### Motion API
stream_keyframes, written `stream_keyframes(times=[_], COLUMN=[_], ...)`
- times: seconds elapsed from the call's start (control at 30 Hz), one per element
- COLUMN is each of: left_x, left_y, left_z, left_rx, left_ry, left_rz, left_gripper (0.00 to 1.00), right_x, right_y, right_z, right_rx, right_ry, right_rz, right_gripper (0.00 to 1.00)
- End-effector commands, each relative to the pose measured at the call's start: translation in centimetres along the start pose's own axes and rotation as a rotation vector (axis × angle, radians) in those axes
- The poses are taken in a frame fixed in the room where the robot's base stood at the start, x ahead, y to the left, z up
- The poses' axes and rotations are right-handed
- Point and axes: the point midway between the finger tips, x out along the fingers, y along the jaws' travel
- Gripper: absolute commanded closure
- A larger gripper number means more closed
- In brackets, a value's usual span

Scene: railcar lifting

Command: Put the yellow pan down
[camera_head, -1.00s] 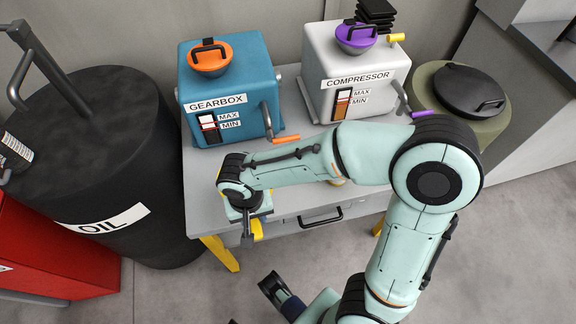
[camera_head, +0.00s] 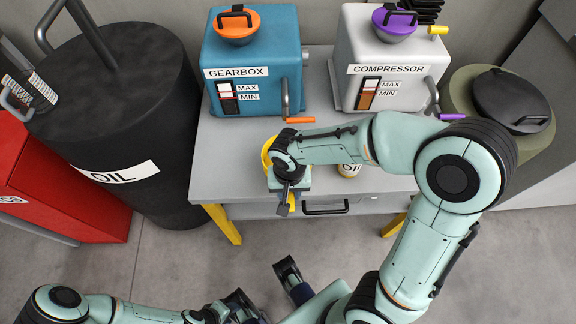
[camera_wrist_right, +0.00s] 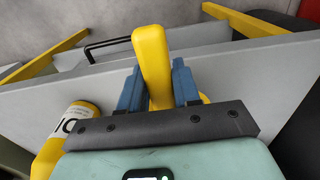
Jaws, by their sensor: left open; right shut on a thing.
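My right gripper (camera_head: 287,197) is shut on the handle of the yellow pan (camera_head: 266,153), at the front edge of the grey table (camera_head: 225,180). Most of the pan is hidden behind my right wrist; a curved yellow rim shows over the tabletop. I cannot tell whether the pan touches the table. In the right wrist view, the pan's yellow handle (camera_wrist_right: 152,62) stands between the two blue finger pads of the right gripper (camera_wrist_right: 160,82). My left gripper (camera_head: 264,288) is open and empty, low in front of the table.
A yellow oil can (camera_head: 349,171) stands on the table right of the pan. The blue gearbox (camera_head: 255,75) and grey compressor (camera_head: 390,75) stand behind. A black oil barrel (camera_head: 115,120) is left, an olive drum (camera_head: 505,105) right. Bare tabletop lies left of the pan.

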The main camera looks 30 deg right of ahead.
Motion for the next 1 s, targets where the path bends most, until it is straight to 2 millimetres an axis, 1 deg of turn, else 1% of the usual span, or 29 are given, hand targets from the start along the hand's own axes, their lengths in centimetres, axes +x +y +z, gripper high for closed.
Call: stream_keyframes(times=[0.03, 0.1, 0.2, 0.33, 0.5, 0.57, 0.73, 1.0], left_x=[0.0, 0.1, 0.1, 0.1, 0.2, 0.4, 0.9, 0.8], left_y=[0.0, 0.0, 0.0, 0.0, -0.1, -0.1, -0.1, -0.1], left_z=[0.0, 0.0, 0.0, -0.1, -0.1, -0.2, -0.5, -0.5], left_rx=[0.000, 0.000, 0.000, 0.000, 0.000, 0.000, 0.001, 0.002], left_ry=[0.000, 0.000, 0.000, 0.001, 0.003, 0.005, 0.013, 0.014], left_rz=[0.000, 0.000, 0.000, 0.000, 0.001, 0.001, 0.003, 0.003], left_gripper=[0.57, 0.57, 0.57, 0.57, 0.57, 0.57, 0.57, 0.57], right_x=[0.1, 0.1, 0.1, 0.0, 0.4, 1.1, 3.5, 3.5], right_y=[0.0, 0.0, 0.0, 0.0, 0.0, 0.0, 0.0, 0.0], right_z=[-1.6, -3.4, -5.7, -7.6, -8.3, -8.2, -8.2, -8.2], right_rx=[0.007, 0.006, 0.003, 0.002, 0.000, -0.001, 0.000, 0.000], right_ry=[0.001, 0.001, 0.001, 0.001, -0.001, -0.002, -0.003, 0.000], right_rz=[0.001, 0.001, 0.001, 0.000, 0.000, 0.000, 0.001, -0.002], right_gripper=[1.00, 1.00, 1.00, 1.00, 1.00, 1.00, 1.00, 1.00])
